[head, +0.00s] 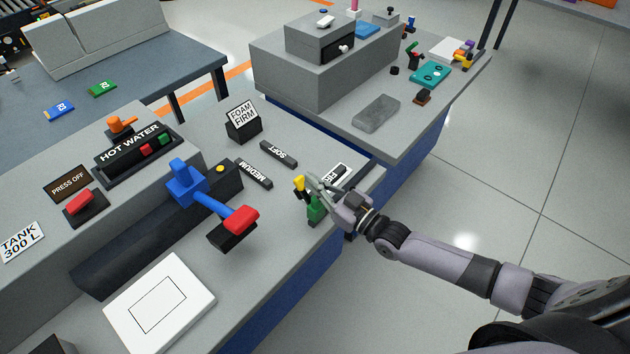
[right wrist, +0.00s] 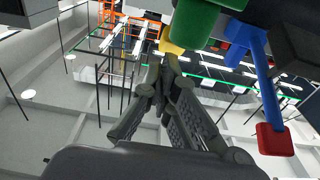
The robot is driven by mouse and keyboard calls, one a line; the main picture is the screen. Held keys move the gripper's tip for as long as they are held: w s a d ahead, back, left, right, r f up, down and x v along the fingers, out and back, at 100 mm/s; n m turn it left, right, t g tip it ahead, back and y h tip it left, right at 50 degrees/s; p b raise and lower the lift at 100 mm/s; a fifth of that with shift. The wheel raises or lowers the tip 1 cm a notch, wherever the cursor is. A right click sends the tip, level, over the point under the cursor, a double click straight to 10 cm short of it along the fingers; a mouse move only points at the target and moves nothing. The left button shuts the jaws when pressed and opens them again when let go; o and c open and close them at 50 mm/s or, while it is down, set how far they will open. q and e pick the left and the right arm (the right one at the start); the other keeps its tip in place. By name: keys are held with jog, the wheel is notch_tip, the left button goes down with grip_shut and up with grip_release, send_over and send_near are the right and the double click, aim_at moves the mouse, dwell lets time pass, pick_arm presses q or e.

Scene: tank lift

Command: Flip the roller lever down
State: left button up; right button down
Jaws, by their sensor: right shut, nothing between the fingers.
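A green upright piece (head: 316,211) with a yellow tip (head: 300,184) stands near the front edge of the near bench. A blue lever (head: 205,202) with a red end (head: 241,219) rises from a long dark housing (head: 130,250) to its left. No label shows which of these is the roller lever. My right gripper (head: 313,182) is shut and empty, right beside the yellow tip. The right wrist view shows my shut fingers (right wrist: 168,64) just below the yellow part (right wrist: 170,42) and green part (right wrist: 196,22); I cannot tell whether they touch. My left gripper is out of view.
A white framed plate (head: 190,285) lies at the front of the bench. Black blocks marked SOFT (head: 278,153) and MEDIUM (head: 254,173) lie behind the gripper, with a FOAM FIRM sign (head: 242,118). Open floor (head: 420,310) lies to the right.

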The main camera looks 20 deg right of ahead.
dwell(0.4)
jog(key=shift+w+a+r+p, duration=0.1)
jog(key=shift+w+r+p, duration=0.05)
jog(key=shift+p, duration=0.25)
jog(key=shift+w+g, duration=0.1)
jog(key=shift+g, duration=0.2)
